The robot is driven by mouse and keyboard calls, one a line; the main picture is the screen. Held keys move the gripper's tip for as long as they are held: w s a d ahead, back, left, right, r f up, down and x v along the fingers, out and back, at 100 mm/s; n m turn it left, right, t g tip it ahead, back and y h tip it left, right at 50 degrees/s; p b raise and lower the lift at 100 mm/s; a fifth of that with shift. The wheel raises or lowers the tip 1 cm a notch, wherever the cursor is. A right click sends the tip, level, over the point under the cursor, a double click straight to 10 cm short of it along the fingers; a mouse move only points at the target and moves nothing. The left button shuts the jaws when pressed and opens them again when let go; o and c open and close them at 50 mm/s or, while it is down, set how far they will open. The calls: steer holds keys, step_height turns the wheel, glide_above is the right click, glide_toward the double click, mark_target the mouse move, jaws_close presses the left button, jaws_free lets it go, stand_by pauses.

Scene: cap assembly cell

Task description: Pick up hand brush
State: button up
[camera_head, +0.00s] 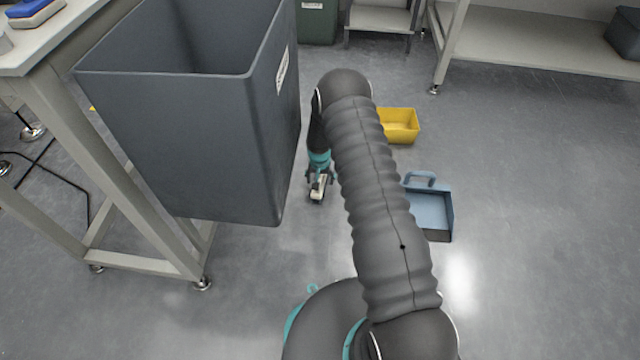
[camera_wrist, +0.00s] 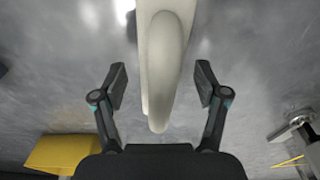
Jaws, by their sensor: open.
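The hand brush (camera_wrist: 163,75) shows in the wrist view as a pale cream handle with a rounded end, and its far part runs out of the top edge. My gripper (camera_wrist: 161,84) is open, with one finger on each side of the handle and a visible gap on both sides. In the head view my gripper (camera_head: 318,182) points down near the floor, just right of the large grey bin. A small cream part of the brush (camera_head: 318,188) shows there between the fingers; the rest is hidden.
A large grey bin (camera_head: 170,140) stands close left of my gripper, beside a workbench (camera_head: 60,45). A yellow container (camera_head: 402,126) and a blue dustpan (camera_head: 432,210) are on the floor to the right. The yellow container also shows in the wrist view (camera_wrist: 62,152).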

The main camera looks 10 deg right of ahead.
steer(key=shift+f, duration=0.1)
steer(key=c, duration=1.1)
